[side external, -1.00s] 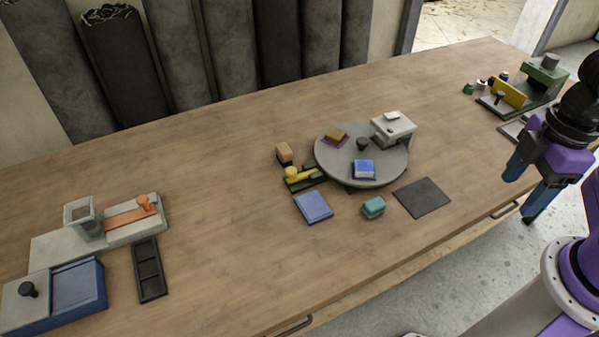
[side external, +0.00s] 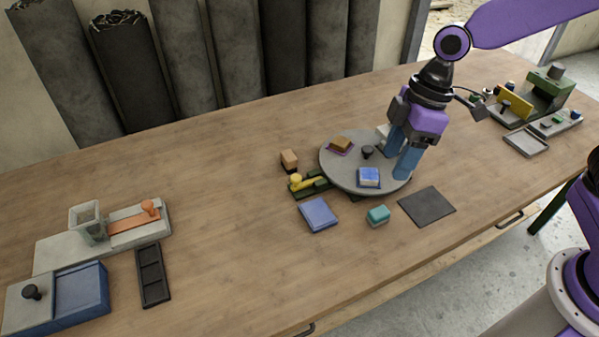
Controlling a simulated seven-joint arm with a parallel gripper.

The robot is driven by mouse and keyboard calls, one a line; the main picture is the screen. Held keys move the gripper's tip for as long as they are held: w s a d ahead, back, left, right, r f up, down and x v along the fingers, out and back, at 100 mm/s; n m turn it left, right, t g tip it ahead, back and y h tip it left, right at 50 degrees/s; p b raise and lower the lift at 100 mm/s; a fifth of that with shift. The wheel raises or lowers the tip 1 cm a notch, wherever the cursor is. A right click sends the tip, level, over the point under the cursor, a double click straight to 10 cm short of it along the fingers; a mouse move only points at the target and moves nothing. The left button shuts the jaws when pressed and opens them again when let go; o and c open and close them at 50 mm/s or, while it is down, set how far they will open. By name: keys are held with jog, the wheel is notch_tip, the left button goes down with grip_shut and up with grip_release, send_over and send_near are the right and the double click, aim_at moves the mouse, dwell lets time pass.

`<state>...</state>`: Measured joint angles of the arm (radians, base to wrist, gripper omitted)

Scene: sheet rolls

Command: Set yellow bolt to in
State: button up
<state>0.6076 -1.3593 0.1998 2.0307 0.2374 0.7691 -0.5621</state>
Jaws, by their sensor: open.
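The yellow bolt (side external: 302,183) has a round knob and sits on a dark green base (side external: 318,186) at the left edge of the grey round turntable (side external: 343,179). It reaches from the knob toward the turntable; whether its far end enters the turntable cannot be told. My gripper (side external: 398,167) has blue fingers pointing down and is open over the right part of the turntable, to the right of the bolt and apart from it. It hides most of the white block on the turntable.
On the turntable are a blue-and-white block (side external: 368,177), a tan block (side external: 341,144) and a black knob (side external: 367,152). Around it lie a wooden block (side external: 289,160), a blue pad (side external: 318,214), a teal block (side external: 378,215) and a dark mat (side external: 427,206).

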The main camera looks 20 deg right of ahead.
jog(key=w+a+f+y, duration=0.1)
jog(key=w+f, duration=0.1)
jog(key=w, duration=0.4)
jog(key=w+a+f, duration=0.2)
jog(key=w, duration=0.4)
jog(key=t, duration=0.2)
send_near(297, 177)
jog(key=x, duration=0.8)
jog(key=shift+f, duration=0.15)
jog(key=shift+y, duration=0.3)
